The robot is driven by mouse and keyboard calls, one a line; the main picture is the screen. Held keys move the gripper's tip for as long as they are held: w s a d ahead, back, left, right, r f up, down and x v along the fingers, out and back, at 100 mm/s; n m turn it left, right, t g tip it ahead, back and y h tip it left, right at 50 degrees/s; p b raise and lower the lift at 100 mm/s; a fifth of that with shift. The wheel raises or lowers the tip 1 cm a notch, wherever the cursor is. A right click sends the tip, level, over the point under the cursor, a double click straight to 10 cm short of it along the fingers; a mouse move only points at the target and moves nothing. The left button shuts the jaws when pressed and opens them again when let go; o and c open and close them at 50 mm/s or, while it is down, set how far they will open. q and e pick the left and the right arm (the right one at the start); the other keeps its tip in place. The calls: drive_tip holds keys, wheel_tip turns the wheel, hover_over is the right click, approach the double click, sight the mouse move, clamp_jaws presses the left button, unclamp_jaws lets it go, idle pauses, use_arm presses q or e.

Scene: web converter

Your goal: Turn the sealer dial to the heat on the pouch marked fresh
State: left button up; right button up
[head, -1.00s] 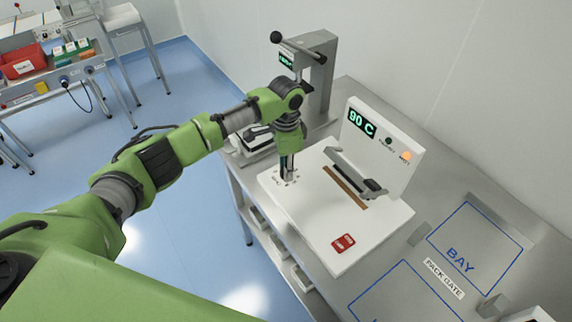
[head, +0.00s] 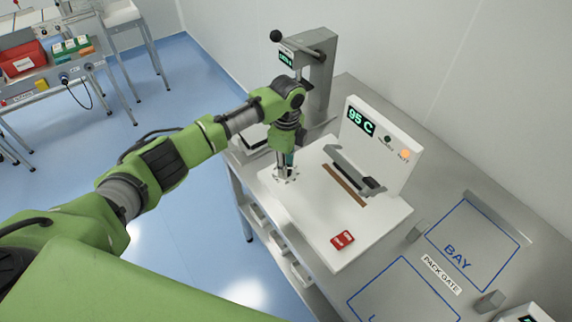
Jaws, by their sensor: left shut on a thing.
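The white sealer (head: 375,222) stands on the steel bench, its display (head: 361,121) reading 95 C. An orange lamp (head: 404,155) is lit on its upright panel. The dial sits at the left corner of the sealer's top. Its printed marks show around my gripper, but the knob is hidden. My left gripper (head: 285,172) points down over the dial and is shut on it. A small red tag or pouch (head: 342,240) lies on the sealer's front; its print is too small to read. I see no pouch clearly marked fresh. My right gripper is not in view.
A grey press (head: 318,75) with a black-knobbed lever stands behind my left gripper. Blue outlined areas, one marked BAY (head: 470,240), and a PACK GATE label (head: 441,274) are at right, with small metal blocks. Another bench with a red bin (head: 22,60) stands far left.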

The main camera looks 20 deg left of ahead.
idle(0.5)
use_arm(q)
drive_tip(key=o, duration=1.1)
wheel_tip(320, 180, up, 12)
drive_tip(key=shift+w+d, duration=0.1)
